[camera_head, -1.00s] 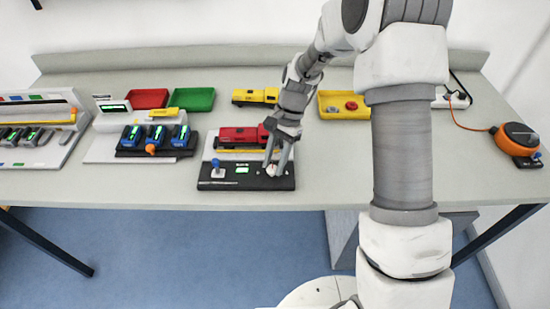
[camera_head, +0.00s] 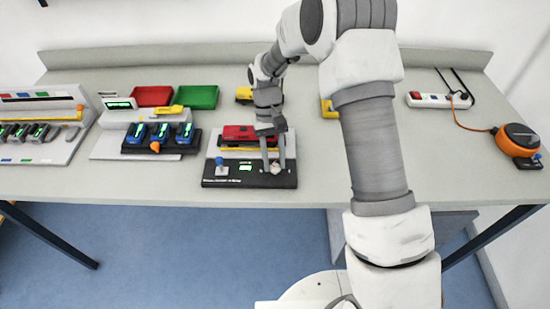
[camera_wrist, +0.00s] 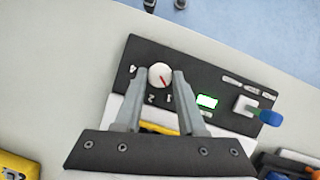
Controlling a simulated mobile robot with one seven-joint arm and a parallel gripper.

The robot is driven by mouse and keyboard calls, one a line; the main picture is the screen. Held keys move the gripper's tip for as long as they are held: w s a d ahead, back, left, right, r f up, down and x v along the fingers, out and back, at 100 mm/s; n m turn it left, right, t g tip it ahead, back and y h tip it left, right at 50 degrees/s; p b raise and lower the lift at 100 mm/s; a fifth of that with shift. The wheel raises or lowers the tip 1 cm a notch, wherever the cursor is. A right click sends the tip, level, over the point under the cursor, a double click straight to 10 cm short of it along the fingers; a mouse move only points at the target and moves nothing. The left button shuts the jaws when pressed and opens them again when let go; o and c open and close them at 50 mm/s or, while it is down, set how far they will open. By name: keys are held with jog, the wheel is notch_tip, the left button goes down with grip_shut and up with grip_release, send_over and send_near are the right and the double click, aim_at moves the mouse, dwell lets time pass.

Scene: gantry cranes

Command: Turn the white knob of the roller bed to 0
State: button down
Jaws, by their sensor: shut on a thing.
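The roller bed (camera_head: 222,181) stands near the front edge of the table, with a black panel, a lit green display (camera_wrist: 207,102) and a blue-topped lever (camera_head: 219,160). Its white knob (camera_wrist: 160,75) has a red pointer line, which points down and slightly right in the wrist view. Marks are printed around the knob; some are hidden by my fingers. My gripper (camera_wrist: 158,80) reaches down over the panel and is shut on the white knob, one finger on each side. In the head view the knob (camera_head: 275,169) shows between the fingertips.
A red wagon (camera_head: 238,132) sits on the roller bed behind the panel. To the left is a unit with several blue blocks (camera_head: 160,132) and an orange knob. Red (camera_head: 152,96) and green (camera_head: 198,97) trays lie behind. An orange cable reel (camera_head: 517,140) stands far right.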

jog(key=n+h, duration=0.1)
jog(key=n, duration=0.2)
jog(key=n+t+h, duration=0.1)
jog(key=n, duration=0.1)
jog(key=shift+a+n, duration=0.2)
jog(key=shift+n, duration=0.2)
dwell(0.4)
jog(key=c, duration=0.5)
grip_release()
jog(key=shift+s, duration=0.1)
jog(key=shift+r, duration=0.1)
jog(key=v, duration=1.7)
jog(key=shift+p, duration=0.4)
jog(key=shift+a+r, duration=0.1)
jog(key=shift+a, duration=0.05)
